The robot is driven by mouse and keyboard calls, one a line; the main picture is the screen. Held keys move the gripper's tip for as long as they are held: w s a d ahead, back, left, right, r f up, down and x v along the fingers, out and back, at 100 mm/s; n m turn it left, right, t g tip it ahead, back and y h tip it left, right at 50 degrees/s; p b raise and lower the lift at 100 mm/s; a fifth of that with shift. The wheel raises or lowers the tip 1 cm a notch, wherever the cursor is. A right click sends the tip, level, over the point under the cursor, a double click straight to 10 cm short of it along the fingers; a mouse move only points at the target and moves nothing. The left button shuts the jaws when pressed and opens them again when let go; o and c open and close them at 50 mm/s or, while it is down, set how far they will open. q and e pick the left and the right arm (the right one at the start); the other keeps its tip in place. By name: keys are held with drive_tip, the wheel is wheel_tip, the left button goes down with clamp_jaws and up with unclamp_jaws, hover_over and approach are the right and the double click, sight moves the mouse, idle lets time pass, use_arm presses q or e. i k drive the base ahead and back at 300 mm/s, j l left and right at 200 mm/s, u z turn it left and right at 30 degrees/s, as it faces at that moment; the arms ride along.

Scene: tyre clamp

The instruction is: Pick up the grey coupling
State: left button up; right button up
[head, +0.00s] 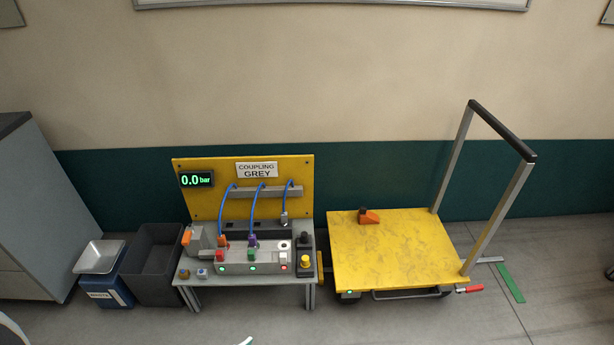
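The grey coupling (284,218) hangs at the lower end of the rightmost blue hose on the bench with the yellow back panel. It is small and far off, and I cannot tell whether it sits in a holder. An orange coupling (223,240) and a purple coupling (252,240) are at the ends of the other two blue hoses. A sign (257,170) on the panel reads "COUPLING GREY".
The grey bench (240,300) carries a grey block (237,258) with lights, and a display (196,180) reading 0.0 bar. A dark bin (157,235) stands left; a yellow trolley (390,262) bearing an orange piece (369,216) stands right. The floor in front looks mostly clear.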

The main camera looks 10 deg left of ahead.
sight(284, 223)
drive_tip(key=i+j, duration=0.35)
drive_tip(key=i, duration=0.2)
drive_tip(key=i+j, duration=0.4)
drive_tip(key=i, duration=0.15)
